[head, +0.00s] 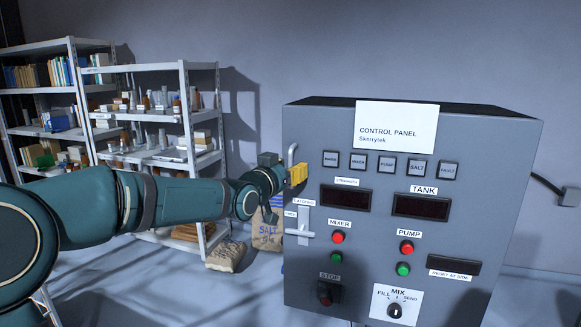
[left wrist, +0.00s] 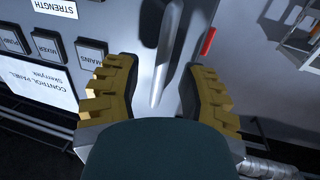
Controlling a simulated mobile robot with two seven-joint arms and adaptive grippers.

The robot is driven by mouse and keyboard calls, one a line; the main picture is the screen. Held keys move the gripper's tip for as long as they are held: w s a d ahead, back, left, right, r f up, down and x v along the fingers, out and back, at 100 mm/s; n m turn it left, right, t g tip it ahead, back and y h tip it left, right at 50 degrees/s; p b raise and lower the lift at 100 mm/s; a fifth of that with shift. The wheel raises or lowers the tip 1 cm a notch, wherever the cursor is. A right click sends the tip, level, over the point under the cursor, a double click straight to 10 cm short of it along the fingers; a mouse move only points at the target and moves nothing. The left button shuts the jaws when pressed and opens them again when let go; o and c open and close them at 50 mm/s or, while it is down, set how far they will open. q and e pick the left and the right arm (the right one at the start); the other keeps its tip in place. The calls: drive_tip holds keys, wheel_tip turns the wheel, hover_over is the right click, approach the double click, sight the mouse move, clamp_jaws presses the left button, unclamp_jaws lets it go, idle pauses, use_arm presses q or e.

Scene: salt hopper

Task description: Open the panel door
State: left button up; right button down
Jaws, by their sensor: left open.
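The grey control panel (head: 460,215) fills the right of the head view, and its front door looks shut. A metal bar handle (head: 291,154) stands near the door's upper left edge. My left gripper (head: 296,174) is at this handle, with yellow fingers open. In the left wrist view the handle (left wrist: 166,55) lies between the two spread fingers, with a gap on each side; its depth between them is hard to judge. A T-shaped latch lever (head: 303,232) sits on a pale plate below, with small labels beside it. My right gripper is not in view.
Buttons, displays and a mode knob (head: 394,310) cover the panel front. A salt sack (head: 267,232) and another sack (head: 226,256) stand on the floor behind my left arm. Shelves (head: 150,68) with bottles and books line the back left wall.

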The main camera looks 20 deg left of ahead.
use_arm(q)
drive_tip(key=shift+w+d, duration=0.1)
drive_tip(key=shift+w, duration=0.3)
clamp_jaws()
drive_tip(key=shift+s, duration=0.1)
